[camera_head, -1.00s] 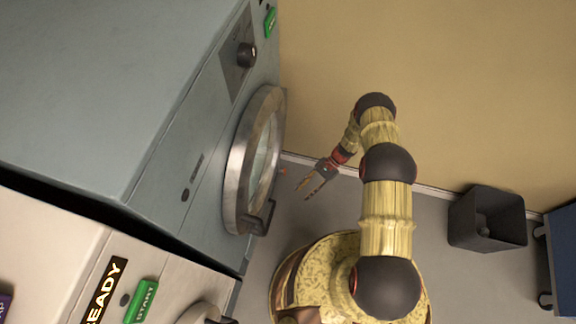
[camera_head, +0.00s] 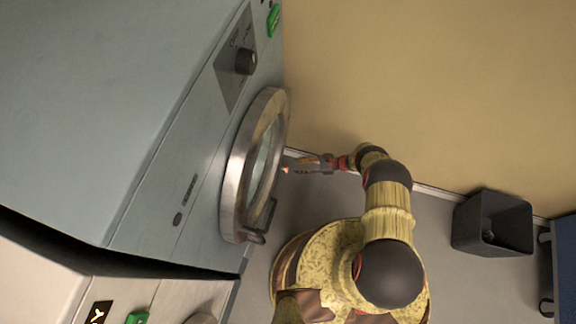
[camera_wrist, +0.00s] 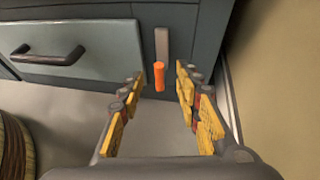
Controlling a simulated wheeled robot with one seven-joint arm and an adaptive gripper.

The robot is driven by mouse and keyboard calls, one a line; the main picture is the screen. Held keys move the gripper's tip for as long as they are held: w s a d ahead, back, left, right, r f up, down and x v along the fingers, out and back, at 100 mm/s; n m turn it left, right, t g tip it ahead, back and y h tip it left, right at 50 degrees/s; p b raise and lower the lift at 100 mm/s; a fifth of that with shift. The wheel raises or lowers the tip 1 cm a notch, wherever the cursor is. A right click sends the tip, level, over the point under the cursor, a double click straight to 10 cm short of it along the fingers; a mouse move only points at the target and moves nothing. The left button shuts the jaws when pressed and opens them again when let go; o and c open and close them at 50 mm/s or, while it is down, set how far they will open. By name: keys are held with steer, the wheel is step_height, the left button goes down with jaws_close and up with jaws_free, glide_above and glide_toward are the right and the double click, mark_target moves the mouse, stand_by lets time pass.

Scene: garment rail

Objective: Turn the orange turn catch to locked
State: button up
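The orange turn catch (camera_wrist: 159,76) shows in the wrist view on the dark lower front of the machine, its orange end hanging down below a grey plate (camera_wrist: 162,43). In the head view a small orange spot of the catch (camera_head: 285,170) shows beside the round door. My gripper (camera_wrist: 158,83) is open, its fingers spread to the left and right of the catch in the picture. The catch lies ahead, between the fingertips; whether they touch it I cannot tell. In the head view my gripper (camera_head: 297,165) points left at the machine.
The grey machine (camera_head: 150,110) has a round metal-rimmed door (camera_head: 234,190) and a dark knob (camera_head: 246,61). A drawer with a dark handle (camera_wrist: 47,55) is left of the catch in the wrist view. A black bin (camera_head: 470,226) stands by the tan wall (camera_head: 430,90).

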mark_target(287, 168)
steer(key=b+x, duration=0.1)
steer(key=x, duration=0.6)
steer(key=shift+a+f+b, duration=0.15)
steer(key=shift+a+b, duration=0.05)
steer(key=shift+b, duration=0.1)
steer(key=shift+c, duration=0.3)
steer(key=shift+s, duration=0.1)
steer(key=c, duration=0.8)
jaws_close()
